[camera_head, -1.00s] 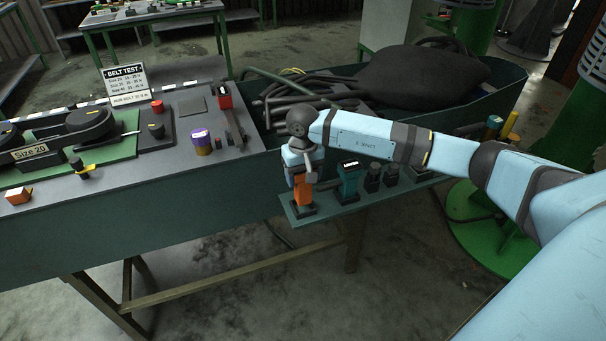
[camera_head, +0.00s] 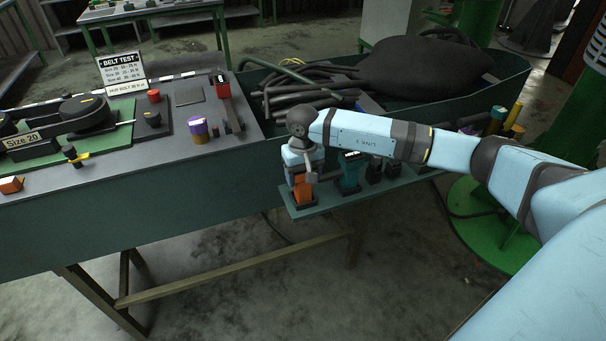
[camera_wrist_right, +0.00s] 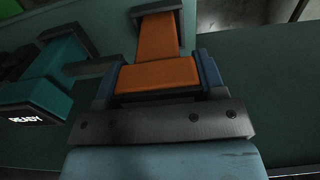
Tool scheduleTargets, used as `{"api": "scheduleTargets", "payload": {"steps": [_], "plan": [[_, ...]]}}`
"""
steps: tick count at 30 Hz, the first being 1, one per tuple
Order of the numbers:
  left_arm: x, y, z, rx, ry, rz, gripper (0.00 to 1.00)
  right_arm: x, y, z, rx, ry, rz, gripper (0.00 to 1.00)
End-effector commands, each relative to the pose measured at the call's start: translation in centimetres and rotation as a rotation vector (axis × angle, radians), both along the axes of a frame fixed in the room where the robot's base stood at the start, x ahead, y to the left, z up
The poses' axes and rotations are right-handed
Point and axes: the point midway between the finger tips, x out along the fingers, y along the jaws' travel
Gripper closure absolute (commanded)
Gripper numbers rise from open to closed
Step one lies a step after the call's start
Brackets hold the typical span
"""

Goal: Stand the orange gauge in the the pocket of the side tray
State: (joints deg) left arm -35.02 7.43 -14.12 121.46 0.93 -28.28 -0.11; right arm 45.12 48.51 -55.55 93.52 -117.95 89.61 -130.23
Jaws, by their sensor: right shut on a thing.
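The orange gauge (camera_head: 303,195) stands upright at the left end of the side tray (camera_head: 330,202). My right gripper (camera_head: 302,180) is above it, pointing down, shut on its upper part. In the right wrist view, the orange gauge (camera_wrist_right: 156,74) sits between the two fingers (camera_wrist_right: 155,78), and its far end is at a dark-framed pocket (camera_wrist_right: 137,15). The gauge's foot appears to be in this pocket, but I cannot tell whether it is fully seated. My left gripper is not in view.
A teal gauge (camera_head: 350,173) stands just right of the orange one on the tray; it also shows in the wrist view (camera_wrist_right: 45,80). Dark pieces (camera_head: 374,170) stand further right. The grey bench (camera_head: 110,178) with a purple-topped knob (camera_head: 198,131) lies left.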

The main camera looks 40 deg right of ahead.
Motion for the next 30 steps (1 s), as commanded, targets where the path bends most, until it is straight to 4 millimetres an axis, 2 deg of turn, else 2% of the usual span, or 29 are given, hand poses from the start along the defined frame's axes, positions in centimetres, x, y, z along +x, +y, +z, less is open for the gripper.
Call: {"api": "scheduleTargets", "payload": {"steps": [3, 4, 6, 8, 16, 20, 23, 30], "plan": [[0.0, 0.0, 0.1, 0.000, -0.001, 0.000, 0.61, 0.1, 0.0, 0.1, 0.001, -0.002, 0.000, 0.88], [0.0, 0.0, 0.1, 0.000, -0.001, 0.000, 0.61, 0.1, 0.0, 0.1, 0.001, -0.002, 0.000, 0.34], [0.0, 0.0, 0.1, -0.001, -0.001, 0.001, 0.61, 0.1, 0.0, 0.1, 0.001, -0.002, 0.000, 0.18], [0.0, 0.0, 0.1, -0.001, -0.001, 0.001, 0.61, 0.0, 0.0, 0.1, 0.001, -0.001, 0.000, 0.07], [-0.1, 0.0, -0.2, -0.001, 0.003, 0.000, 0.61, 0.0, 0.0, 0.0, -0.001, 0.001, 0.000, 0.07], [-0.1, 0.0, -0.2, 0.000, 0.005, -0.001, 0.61, 0.0, 0.0, 1.0, -0.001, -0.001, 0.000, 0.07], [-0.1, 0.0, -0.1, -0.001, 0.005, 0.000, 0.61, 0.1, 0.0, 2.7, -0.001, -0.004, 0.000, 0.07], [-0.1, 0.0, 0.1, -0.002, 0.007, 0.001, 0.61, 0.1, 0.0, 8.3, 0.000, -0.005, 0.000, 0.07]]}}
